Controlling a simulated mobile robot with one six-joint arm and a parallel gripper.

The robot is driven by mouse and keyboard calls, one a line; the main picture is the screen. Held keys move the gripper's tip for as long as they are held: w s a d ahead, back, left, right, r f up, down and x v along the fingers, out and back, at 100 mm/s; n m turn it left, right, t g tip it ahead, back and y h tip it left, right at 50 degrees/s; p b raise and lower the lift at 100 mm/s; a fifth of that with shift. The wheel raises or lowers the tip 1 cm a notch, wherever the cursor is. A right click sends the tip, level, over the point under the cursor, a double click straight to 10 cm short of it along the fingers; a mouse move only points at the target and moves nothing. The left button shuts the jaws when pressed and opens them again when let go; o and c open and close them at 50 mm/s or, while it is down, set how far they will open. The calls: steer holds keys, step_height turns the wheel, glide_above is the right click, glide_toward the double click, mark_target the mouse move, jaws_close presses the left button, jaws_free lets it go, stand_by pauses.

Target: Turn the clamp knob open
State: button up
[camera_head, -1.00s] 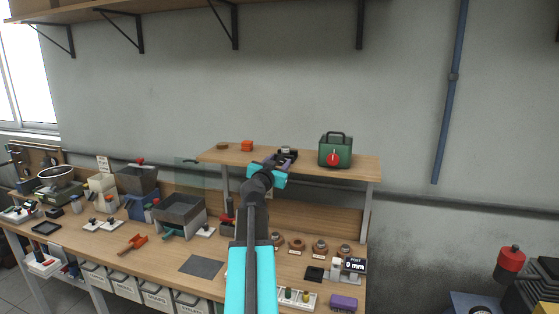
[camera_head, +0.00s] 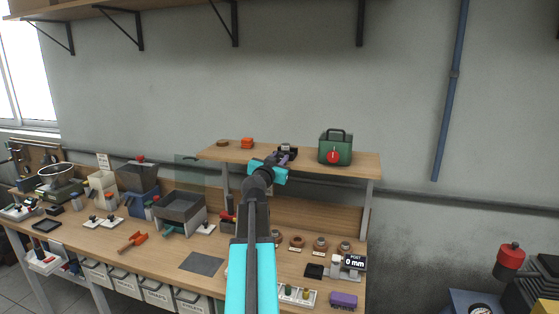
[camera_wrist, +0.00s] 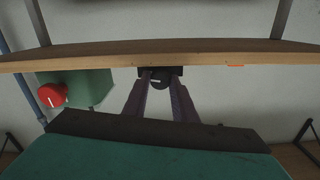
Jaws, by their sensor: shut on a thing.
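The clamp knob (camera_wrist: 159,83) is a small dark round knob on a black block (camera_wrist: 161,72) at the shelf's front edge, in the upside-down wrist view. The block also shows on the raised shelf in the head view (camera_head: 288,147). My gripper (camera_wrist: 160,86) has its two purple fingers on either side of the knob, shut on it. In the head view my gripper (camera_head: 285,158) reaches up to the block from the front, and my wrist and fingers hide the knob. The knob's turn angle cannot be read.
A green box with a red knob (camera_head: 335,148) stands to the right on the raised shelf (camera_head: 362,166). An orange block (camera_head: 247,143) and a brown disc (camera_head: 223,143) lie to the left. The bench below is crowded. The wall above the shelf is bare.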

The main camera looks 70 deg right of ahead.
steer(key=shift+f+n+b, duration=0.15)
steer(key=shift+n+b, duration=0.95)
steer(key=shift+n, duration=0.2)
steer(key=shift+a+n+b, duration=0.1)
steer(key=shift+n+b, duration=0.65)
steer(key=shift+n, duration=0.85)
steer(key=o, duration=0.8)
steer(key=shift+o, duration=1.1)
steer(key=shift+w, duration=0.1)
steer(key=shift+a, duration=0.1)
